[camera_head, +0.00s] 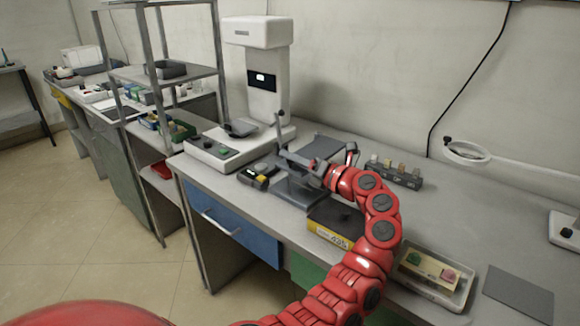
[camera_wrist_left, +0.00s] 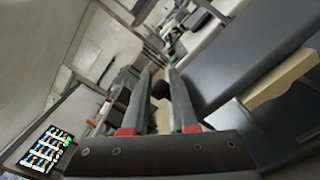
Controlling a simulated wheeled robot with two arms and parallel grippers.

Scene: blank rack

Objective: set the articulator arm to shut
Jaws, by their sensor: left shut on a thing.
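The grey articulator (camera_head: 292,192) stands on the bench in front of the white scanner-like machine. A thin upright post with a dark knob shows at its back left. My left gripper (camera_head: 288,156) reaches in from the right over the articulator, and its wrist hides part of it. In the left wrist view, my left gripper (camera_wrist_left: 159,80) has its fingers close around a small dark round knob (camera_wrist_left: 160,89). Beside them are a broad dark grey plate and a cream block (camera_wrist_left: 280,80), apparently parts of the articulator. How far the articulator arm is swung is hard to tell. My right gripper is out of view.
A yellow box with a dark top (camera_head: 334,222) stands close below my left arm. A block with several small pieces (camera_head: 394,174) is behind it. A clear tray (camera_head: 433,277) and grey mat (camera_head: 518,293) lie to the right. A metal shelf (camera_head: 163,72) stands left.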

